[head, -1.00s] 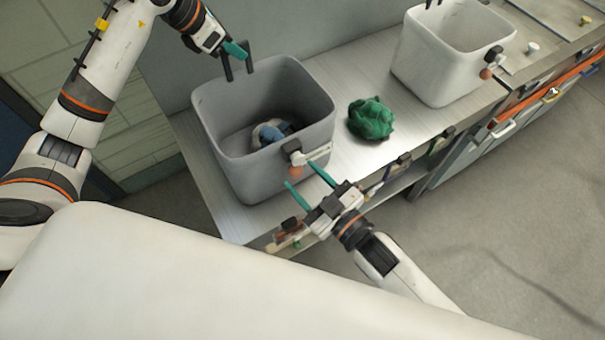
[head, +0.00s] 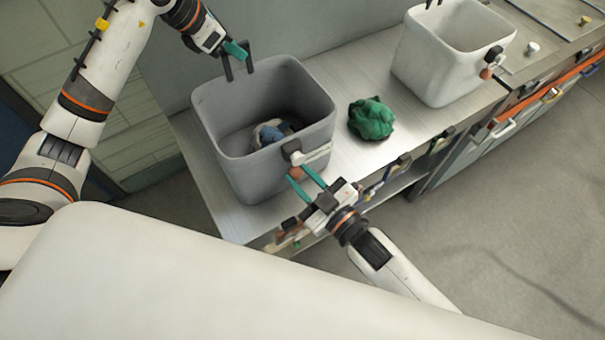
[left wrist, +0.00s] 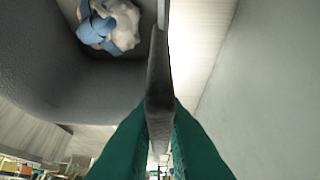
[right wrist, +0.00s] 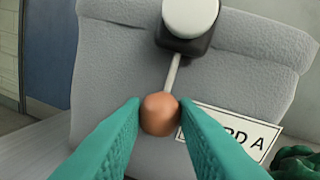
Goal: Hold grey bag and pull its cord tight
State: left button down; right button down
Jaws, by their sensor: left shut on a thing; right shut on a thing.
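The grey bag (head: 250,165) stands upright and open on the metal bench, with a white and blue bundle (head: 268,133) inside. My left gripper (head: 236,52) is shut on the dark strap (left wrist: 158,90) at the bag's back rim. On the bag's front is a dark cord lock with a white button (right wrist: 190,18); a short pale cord (right wrist: 173,75) runs from it to an orange-brown bead (right wrist: 160,114). My right gripper (head: 306,176) is shut on this bead, its teal fingers on both sides. A white label (right wrist: 232,135) on the bag's front is partly covered by a finger.
A green crumpled bundle (head: 371,118) lies on the bench right of the grey bag. A white bag (head: 440,65) with its own cord lock stands further right. Several small items hang along the bench's front edge, near my right arm.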

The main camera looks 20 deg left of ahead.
notch_tip(320, 180, down, 6)
jog(key=shift+f, duration=0.1)
jog(key=c, duration=1.1)
grip_release()
jog(key=v, duration=1.2)
jog(key=shift+d, duration=0.1)
